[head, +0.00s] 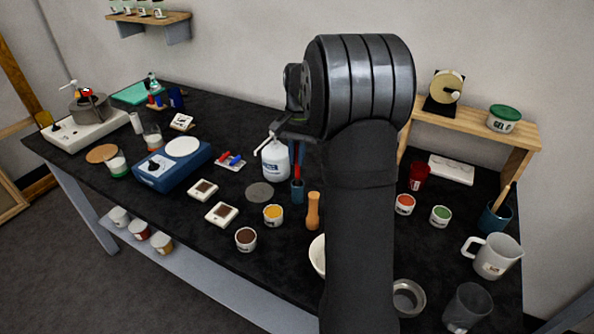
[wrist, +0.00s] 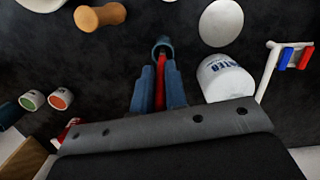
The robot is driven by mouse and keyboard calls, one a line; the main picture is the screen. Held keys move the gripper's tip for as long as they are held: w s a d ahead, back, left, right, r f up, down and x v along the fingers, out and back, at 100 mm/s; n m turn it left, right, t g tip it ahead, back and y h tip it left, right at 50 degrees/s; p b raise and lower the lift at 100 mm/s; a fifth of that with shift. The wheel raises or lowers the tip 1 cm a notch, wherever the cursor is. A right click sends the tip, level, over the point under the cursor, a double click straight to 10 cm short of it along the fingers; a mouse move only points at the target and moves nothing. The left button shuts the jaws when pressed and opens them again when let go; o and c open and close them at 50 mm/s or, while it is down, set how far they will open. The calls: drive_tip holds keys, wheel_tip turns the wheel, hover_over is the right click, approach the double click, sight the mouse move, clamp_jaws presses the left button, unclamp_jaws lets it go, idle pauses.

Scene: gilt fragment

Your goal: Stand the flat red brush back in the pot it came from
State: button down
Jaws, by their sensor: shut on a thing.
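My gripper (wrist: 160,88) has its two blue fingers shut on the flat red brush (wrist: 160,75), which runs between them. In the wrist view the brush's far end meets the dark mouth of a small blue pot (wrist: 162,43). In the head view the pot (head: 298,191) stands on the bench directly below my gripper, with the brush (head: 298,170) above it in line. I cannot tell how far the brush end is inside the pot. My own arm hides part of the bench in the head view.
A white wash bottle (head: 276,160) stands close beside the pot, and a wooden peg-shaped piece (head: 313,211) on its other side. A grey disc (head: 259,192) and yellow jar (head: 273,215) are near. Another blue pot (head: 496,218) with a wooden handle stands at right.

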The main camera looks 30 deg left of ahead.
sight(297, 169)
drive_tip(key=shift+f, duration=2.05)
drive_tip(key=c, duration=1.5)
unclamp_jaws()
drive_tip(key=shift+f, duration=0.1)
drive_tip(key=shift+o, duration=0.2)
wheel_tip(297, 169, up, 12)
drive_tip(key=w, duration=0.1)
drive_tip(key=shift+w, duration=0.25)
drive_tip(key=shift+a, duration=0.1)
drive_tip(key=f, duration=0.4)
drive_tip(key=s+f, duration=0.1)
drive_tip(key=f, duration=0.7)
drive_tip(key=shift+s, duration=0.25)
drive_tip(key=shift+r, duration=1.85)
